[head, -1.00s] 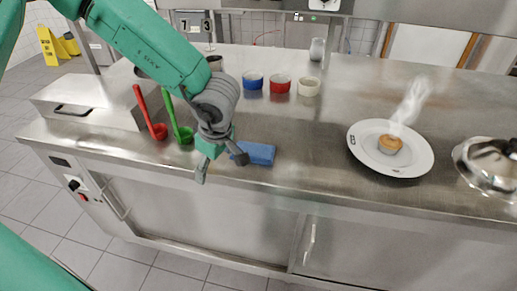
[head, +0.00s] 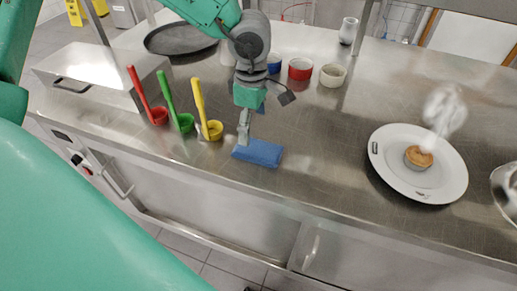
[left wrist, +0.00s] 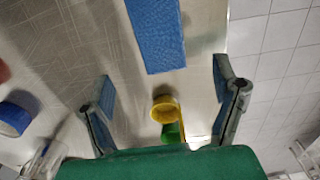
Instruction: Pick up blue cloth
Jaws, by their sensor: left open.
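The blue cloth (head: 259,153) lies flat and folded near the front edge of the steel counter. It also shows in the left wrist view (left wrist: 157,33) at the top, beyond the fingertips. My left gripper (head: 244,132) points down at the cloth's back left corner in the head view; whether it touches the cloth I cannot tell. In the left wrist view its two fingers (left wrist: 163,85) are spread wide with nothing between them gripped. My right gripper is not in view.
Red (head: 158,116), green (head: 184,122) and yellow (head: 213,130) ladles stand left of the cloth. Blue, red (head: 300,69) and cream (head: 332,75) bowls are behind. A plate (head: 447,185) with a steaming pie is at right. Counter between cloth and plate is clear.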

